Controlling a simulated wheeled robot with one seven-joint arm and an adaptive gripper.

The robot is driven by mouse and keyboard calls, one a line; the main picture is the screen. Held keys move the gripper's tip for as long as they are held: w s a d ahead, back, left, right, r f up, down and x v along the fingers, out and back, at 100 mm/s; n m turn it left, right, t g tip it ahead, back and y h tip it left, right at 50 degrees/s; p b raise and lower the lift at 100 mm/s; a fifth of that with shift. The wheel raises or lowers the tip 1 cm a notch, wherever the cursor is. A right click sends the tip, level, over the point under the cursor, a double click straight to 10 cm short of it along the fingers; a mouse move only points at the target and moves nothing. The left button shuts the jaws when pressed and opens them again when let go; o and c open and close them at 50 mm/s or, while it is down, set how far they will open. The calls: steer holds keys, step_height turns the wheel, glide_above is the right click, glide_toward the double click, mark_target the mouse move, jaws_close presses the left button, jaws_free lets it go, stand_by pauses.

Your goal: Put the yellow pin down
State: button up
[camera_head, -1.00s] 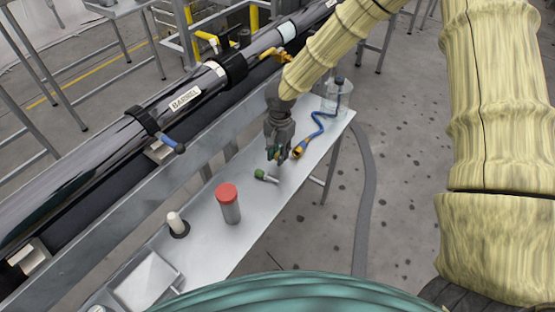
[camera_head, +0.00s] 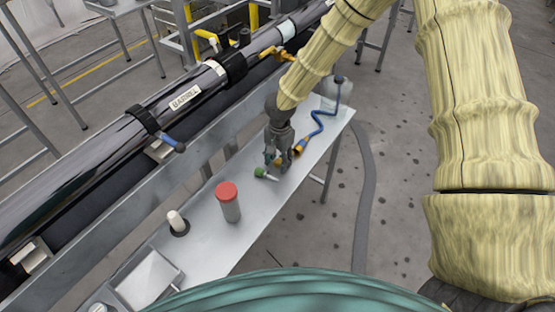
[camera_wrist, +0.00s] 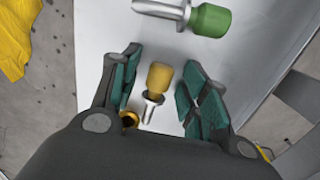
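The yellow pin (camera_wrist: 159,79) has a yellow head and a metal shank. In the wrist view it is between the two fingers of my gripper (camera_wrist: 154,88), with a gap on each side. My gripper is open. In the head view my gripper (camera_head: 278,158) is low over the metal table (camera_head: 213,247), and the yellow head (camera_head: 277,162) shows between its fingers. The pin appears to be on the table top, though its contact is partly hidden. A green-headed pin (camera_wrist: 208,20) lies just beyond the fingertips; it also shows in the head view (camera_head: 264,174).
A red-capped grey cylinder (camera_head: 229,203) and a white peg in a dark base (camera_head: 178,223) stand nearer on the table. A long dark tube labelled BARREL (camera_head: 190,95) runs along the left.

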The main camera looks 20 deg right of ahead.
mark_target(279, 159)
steer(key=shift+r, duration=0.15)
step_height(279, 159, up, 12)
steer(key=shift+w+d, duration=0.2)
stand_by(0.5)
steer(key=shift+o, duration=0.5)
steer(key=shift+b, duration=0.3)
